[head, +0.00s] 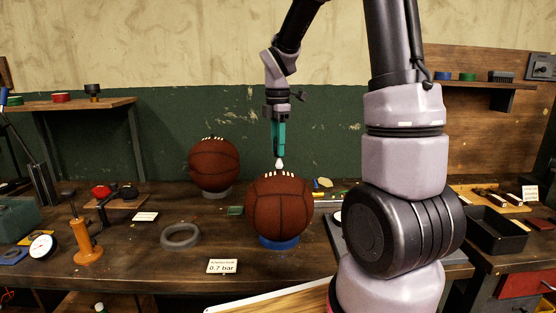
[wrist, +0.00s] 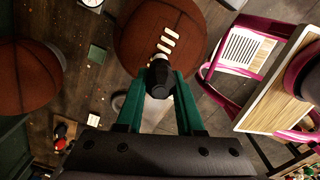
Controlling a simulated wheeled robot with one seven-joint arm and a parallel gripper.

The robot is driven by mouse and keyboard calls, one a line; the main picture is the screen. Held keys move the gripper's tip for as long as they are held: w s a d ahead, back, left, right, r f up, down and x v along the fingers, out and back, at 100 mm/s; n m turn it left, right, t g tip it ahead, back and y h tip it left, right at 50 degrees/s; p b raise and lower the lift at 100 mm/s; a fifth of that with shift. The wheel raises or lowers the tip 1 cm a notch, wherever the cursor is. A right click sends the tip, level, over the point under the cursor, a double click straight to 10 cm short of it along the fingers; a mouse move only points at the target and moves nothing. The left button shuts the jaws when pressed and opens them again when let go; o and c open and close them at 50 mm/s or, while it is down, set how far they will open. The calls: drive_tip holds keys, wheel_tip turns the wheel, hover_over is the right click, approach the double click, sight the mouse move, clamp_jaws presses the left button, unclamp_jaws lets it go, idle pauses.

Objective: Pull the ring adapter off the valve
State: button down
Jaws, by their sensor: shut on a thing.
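A brown leather ball (head: 279,206) with white lacing sits on a blue ring stand (head: 279,241) in the middle of the bench. My gripper (head: 279,153) points straight down above it. Its green fingers (wrist: 160,92) are shut on a small fitting, apparently the ring adapter (wrist: 159,72), which looks dark in the wrist view. In the head view a pale, tapered tip (head: 279,163) shows below the fingers, just over the ball's top. The valve is hidden, and I cannot tell whether the fitting touches the ball (wrist: 160,38).
A second laced ball (head: 214,165) stands behind left on a grey ring. An empty grey ring (head: 180,236) and a 0.7 bar card (head: 222,266) lie in front. An orange pump (head: 86,238) and a gauge (head: 42,245) are at left, a black tray (head: 493,232) at right.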

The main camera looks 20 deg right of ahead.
wheel_tip(320, 180, up, 4)
drive_tip(key=shift+r, duration=0.15)
drive_tip(key=shift+f, duration=1.25)
drive_tip(key=shift+w+f, duration=0.1)
